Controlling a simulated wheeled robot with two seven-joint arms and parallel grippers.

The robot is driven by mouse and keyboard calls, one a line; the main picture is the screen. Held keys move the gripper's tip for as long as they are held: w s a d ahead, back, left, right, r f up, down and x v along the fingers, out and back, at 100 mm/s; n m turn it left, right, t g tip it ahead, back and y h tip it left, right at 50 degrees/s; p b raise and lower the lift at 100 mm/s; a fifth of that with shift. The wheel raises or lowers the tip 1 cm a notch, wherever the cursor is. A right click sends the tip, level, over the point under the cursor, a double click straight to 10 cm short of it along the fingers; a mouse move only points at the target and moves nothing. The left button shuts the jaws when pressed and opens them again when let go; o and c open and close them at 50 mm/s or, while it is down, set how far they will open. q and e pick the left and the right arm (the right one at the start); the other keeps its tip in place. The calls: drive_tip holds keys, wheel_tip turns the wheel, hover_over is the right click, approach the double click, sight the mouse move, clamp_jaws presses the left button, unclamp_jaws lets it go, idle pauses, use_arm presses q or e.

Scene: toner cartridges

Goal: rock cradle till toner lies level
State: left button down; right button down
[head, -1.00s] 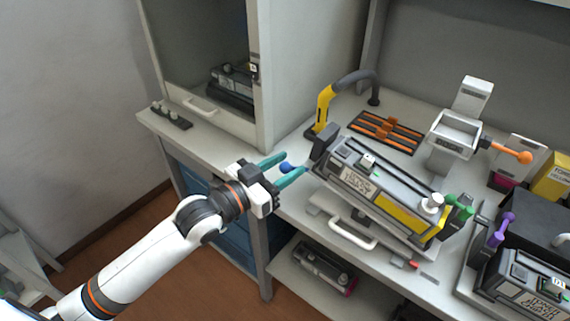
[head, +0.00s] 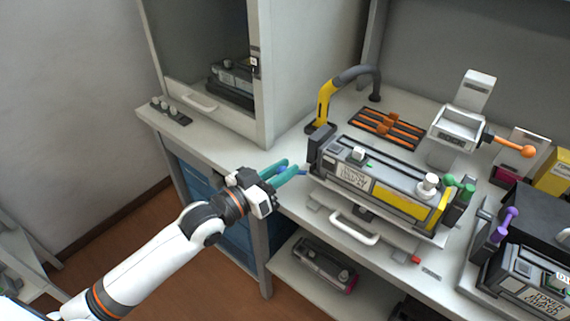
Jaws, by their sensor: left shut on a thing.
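The cradle holds a long grey toner cartridge (head: 352,179) on the bench, with a yellow strip (head: 398,202) along its front face. Cradle and cartridge look roughly in line with the base below. A dark end block (head: 318,145) stands at its left end and a green-knobbed clamp (head: 460,187) at its right end. A blue knob (head: 282,169) sticks out from the left end. My left gripper (head: 285,171) has its teal fingers closed around this knob, partly hiding it. The toner inside cannot be made out. My right gripper is not in view.
A yellow and grey curved arm (head: 324,101) rises behind the cradle's left end, near an orange-slatted dark tray (head: 387,129). A white handle (head: 354,228) projects in front. A second cartridge station (head: 525,278) with a purple lever stands at the right. A cabinet (head: 310,70) stands behind left.

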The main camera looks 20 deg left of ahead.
use_arm(q)
wheel_tip(320, 180, down, 4)
drive_tip(key=shift+a+f+n+b, duration=0.1)
drive_tip(key=shift+n+b, duration=0.25)
drive_tip(key=shift+n, duration=0.75)
drive_tip(key=c, duration=1.3)
unclamp_jaws()
drive_tip(key=shift+o, duration=0.2)
drive_tip(key=shift+r, duration=0.2)
drive_tip(key=v, duration=1.2)
drive_tip(key=shift+b, duration=0.4)
drive_tip(key=shift+f, duration=0.1)
